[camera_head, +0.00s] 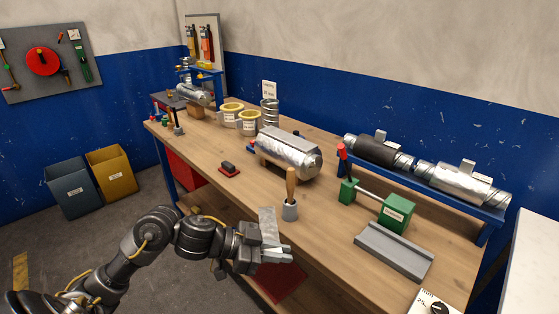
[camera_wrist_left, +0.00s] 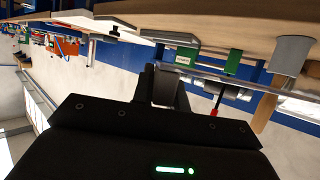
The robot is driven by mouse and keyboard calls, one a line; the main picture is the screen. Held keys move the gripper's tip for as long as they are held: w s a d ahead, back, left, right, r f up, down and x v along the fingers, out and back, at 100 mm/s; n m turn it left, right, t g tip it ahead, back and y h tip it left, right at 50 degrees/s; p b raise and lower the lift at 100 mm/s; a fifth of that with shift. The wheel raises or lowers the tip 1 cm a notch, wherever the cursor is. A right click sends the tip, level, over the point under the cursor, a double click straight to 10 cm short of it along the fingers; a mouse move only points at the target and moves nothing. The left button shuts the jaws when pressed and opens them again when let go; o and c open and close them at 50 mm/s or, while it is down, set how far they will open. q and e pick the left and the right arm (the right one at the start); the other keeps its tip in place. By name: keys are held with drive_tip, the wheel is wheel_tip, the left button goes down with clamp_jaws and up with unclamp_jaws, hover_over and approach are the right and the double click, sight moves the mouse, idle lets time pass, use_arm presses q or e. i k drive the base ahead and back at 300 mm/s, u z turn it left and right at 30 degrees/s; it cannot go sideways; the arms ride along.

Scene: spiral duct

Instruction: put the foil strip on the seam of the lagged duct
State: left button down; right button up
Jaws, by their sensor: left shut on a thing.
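The lagged duct (camera_head: 290,153) is a shiny foil-wrapped cylinder lying on the middle of the bench, with a lighter flat band along its top. My left gripper (camera_head: 276,254) is at the bench's front edge, nearer than the duct and apart from it. It is shut on the foil strip (camera_head: 267,222), a flat grey piece standing up from the fingers. In the left wrist view the dark fingers (camera_wrist_left: 160,85) show in the middle, but the strip is hard to make out there. My right gripper is not in view.
A green-ended fixture (camera_head: 397,214) and a grey channel (camera_head: 394,252) are to the right. Wrapped ducts (camera_head: 455,184) lie on the blue rack. A small red-and-black block (camera_head: 229,169) sits left of the duct.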

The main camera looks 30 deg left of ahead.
sight(288, 137)
drive_tip(key=k, duration=0.35)
drive_tip(key=u, duration=1.55)
drive_tip(key=i, duration=0.9)
drive_tip(key=z, duration=1.05)
